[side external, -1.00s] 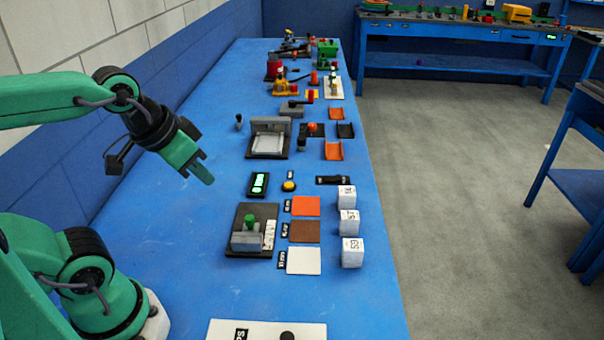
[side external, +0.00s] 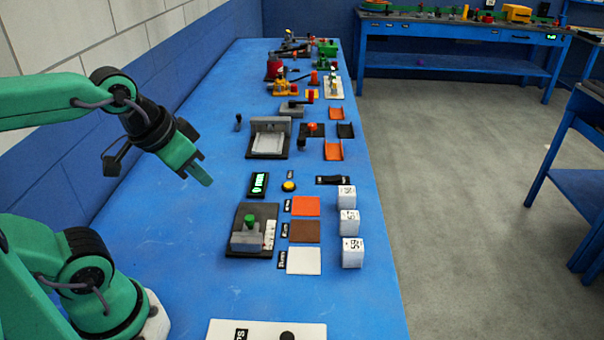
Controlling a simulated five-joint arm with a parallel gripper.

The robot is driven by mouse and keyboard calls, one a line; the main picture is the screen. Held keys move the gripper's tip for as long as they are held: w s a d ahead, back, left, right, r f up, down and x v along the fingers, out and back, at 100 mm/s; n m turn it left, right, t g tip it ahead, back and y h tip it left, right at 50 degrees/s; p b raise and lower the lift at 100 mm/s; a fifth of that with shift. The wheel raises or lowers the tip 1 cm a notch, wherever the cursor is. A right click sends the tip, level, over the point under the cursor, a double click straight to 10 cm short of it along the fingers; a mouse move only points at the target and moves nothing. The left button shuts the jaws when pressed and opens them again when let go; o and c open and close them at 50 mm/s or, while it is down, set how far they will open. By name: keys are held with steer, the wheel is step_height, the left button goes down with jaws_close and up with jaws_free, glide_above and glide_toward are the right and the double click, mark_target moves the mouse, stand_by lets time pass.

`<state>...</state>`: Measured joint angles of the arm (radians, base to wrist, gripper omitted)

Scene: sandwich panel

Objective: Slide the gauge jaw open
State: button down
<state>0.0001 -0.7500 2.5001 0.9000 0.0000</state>
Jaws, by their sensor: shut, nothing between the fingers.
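The gauge (side external: 242,242) appears to be the grey block on a dark base plate on the blue bench, with a green knob (side external: 249,221) on top and a white marked strip (side external: 269,235) at its right. I cannot tell how far its jaw stands open. My gripper (side external: 207,181) is shut and empty. It hangs in the air above and to the left of the gauge in the picture, apart from it.
A small display (side external: 259,184) with green digits and a yellow button (side external: 289,186) lie behind the gauge. Orange (side external: 306,206), brown (side external: 305,231) and white (side external: 303,261) squares lie to its right, then white cubes (side external: 351,252). Several fixtures stand farther back.

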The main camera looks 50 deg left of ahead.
steer(key=c, duration=1.6)
jaws_free()
steer(key=shift+o, duration=0.3)
steer(key=shift+w+a+f+n, duration=0.15)
steer(key=shift+w+f+n, duration=0.1)
steer(key=shift+w+n, duration=0.4)
steer(key=n+g, duration=0.5)
steer(key=n, duration=1.1)
glide_above(249, 217)
step_height(249, 217, down, 13)
steer(key=shift+s+r, duration=0.15)
steer(key=shift+f+n+g, duration=0.3)
steer(key=shift+f+n, duration=0.05)
steer(key=shift+f, duration=0.1)
steer(key=shift+f, duration=3.9)
